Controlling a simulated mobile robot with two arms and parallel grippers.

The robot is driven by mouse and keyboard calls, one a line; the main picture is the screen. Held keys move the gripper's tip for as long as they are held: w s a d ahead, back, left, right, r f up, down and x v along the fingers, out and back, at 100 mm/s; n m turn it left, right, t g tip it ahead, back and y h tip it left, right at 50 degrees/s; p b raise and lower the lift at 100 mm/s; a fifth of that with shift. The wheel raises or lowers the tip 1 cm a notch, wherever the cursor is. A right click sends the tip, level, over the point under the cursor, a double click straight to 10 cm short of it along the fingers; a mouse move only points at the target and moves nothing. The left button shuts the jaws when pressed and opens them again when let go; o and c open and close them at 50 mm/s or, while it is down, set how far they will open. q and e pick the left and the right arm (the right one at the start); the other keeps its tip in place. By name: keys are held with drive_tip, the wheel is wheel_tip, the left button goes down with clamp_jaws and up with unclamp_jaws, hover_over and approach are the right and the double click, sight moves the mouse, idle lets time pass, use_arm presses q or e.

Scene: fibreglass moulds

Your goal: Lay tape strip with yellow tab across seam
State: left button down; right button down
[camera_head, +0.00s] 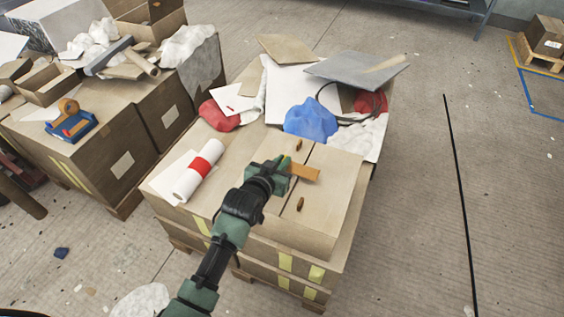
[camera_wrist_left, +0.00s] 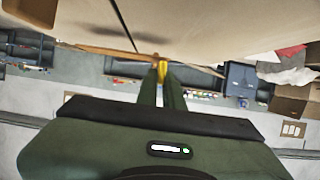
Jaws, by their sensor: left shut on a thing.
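A tan mould or box (camera_head: 333,196) has a dark seam (camera_head: 286,206) running across its top. In the left wrist view the fingers (camera_wrist_left: 161,82) pinch the yellow tab (camera_wrist_left: 162,72), and the brown strip (camera_wrist_left: 105,51) extends left, close to the tan surface. I cannot tell whether the strip touches the surface. My right gripper is not in view.
A white roll with a red band (camera_head: 199,170) lies left of the arm. A blue cloth (camera_head: 311,118), a red cloth (camera_head: 218,116) and a grey board (camera_head: 357,70) are behind. A blue tape dispenser (camera_head: 71,123) stands on the left boxes.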

use_arm(q)
drive_tip(key=shift+f+b, duration=0.35)
drive_tip(key=shift+f, duration=0.25)
drive_tip(key=shift+f, duration=0.55)
drive_tip(key=c, duration=1.5)
unclamp_jaws()
drive_tip(key=shift+p+v, duration=0.3)
drive_tip(key=shift+v, duration=3.65)
